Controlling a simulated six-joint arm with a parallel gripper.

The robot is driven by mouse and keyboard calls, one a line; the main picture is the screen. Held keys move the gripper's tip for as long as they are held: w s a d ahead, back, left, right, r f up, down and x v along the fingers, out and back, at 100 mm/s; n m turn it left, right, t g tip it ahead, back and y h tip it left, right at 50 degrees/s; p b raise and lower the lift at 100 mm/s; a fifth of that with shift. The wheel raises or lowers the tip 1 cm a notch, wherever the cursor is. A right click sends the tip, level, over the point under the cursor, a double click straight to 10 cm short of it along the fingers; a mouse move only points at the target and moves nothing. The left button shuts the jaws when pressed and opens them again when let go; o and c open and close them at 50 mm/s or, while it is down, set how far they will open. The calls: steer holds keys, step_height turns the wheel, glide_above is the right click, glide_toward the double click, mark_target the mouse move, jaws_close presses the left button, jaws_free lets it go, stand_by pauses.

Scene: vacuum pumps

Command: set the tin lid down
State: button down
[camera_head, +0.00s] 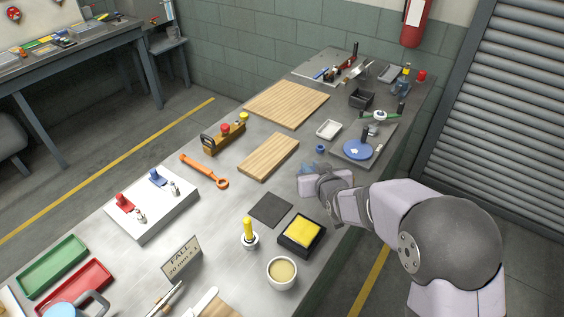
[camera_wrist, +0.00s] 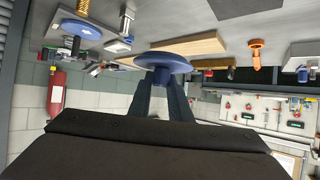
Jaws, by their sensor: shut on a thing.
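The tin lid (camera_wrist: 163,61) is a blue round disc with a small knob, seen in the wrist view. My gripper (camera_wrist: 164,84) is shut on the knob, with the disc beyond the fingertips, towards the bench. In the head view my gripper (camera_head: 307,182) is over the bench's right edge, below a small blue piece and right of a wooden board. The lid is hard to make out there. I cannot tell whether it touches the bench. A round pale tub (camera_head: 282,273) with yellowish contents stands open near the front edge.
The metal bench (camera_head: 228,215) has bare room left of my gripper. Nearby are a dark square mat (camera_head: 270,209), a yellow pad in a black tray (camera_head: 301,234), a wooden board (camera_head: 269,157), a small blue piece (camera_head: 320,149) and a plate with a blue disc (camera_head: 357,149).

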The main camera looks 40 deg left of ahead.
steer(key=s+d+f+n+g+y+p, duration=0.1)
steer(key=s+d+f+p, duration=0.15)
steer(key=d, duration=0.25)
steer(key=s+d+f+n+g+y+p, duration=0.1)
steer(key=d+f+p, duration=0.15)
steer(key=d, duration=0.25)
steer(key=s+n+g, duration=0.1)
steer(key=s, duration=0.2)
steer(key=s+a+f+n+g, duration=0.1)
steer(key=s+n+g, duration=0.1)
steer(key=s, duration=0.1)
steer(key=s+n+g+y, duration=0.1)
steer(key=s, duration=0.3)
steer(key=shift+a+f+n+g, duration=0.15)
steer(key=shift+n+g, duration=0.15)
steer(key=shift+n, duration=0.1)
steer(key=s+a+r+n+g, duration=0.2)
steer(key=s+r+n+g, duration=0.2)
steer(key=s, duration=0.7)
steer(key=shift+a, duration=0.2)
steer(key=shift+r, duration=0.1)
steer(key=shift+f+b, duration=1.9)
steer(key=shift+f, duration=0.6)
steer(key=shift+f, duration=0.2)
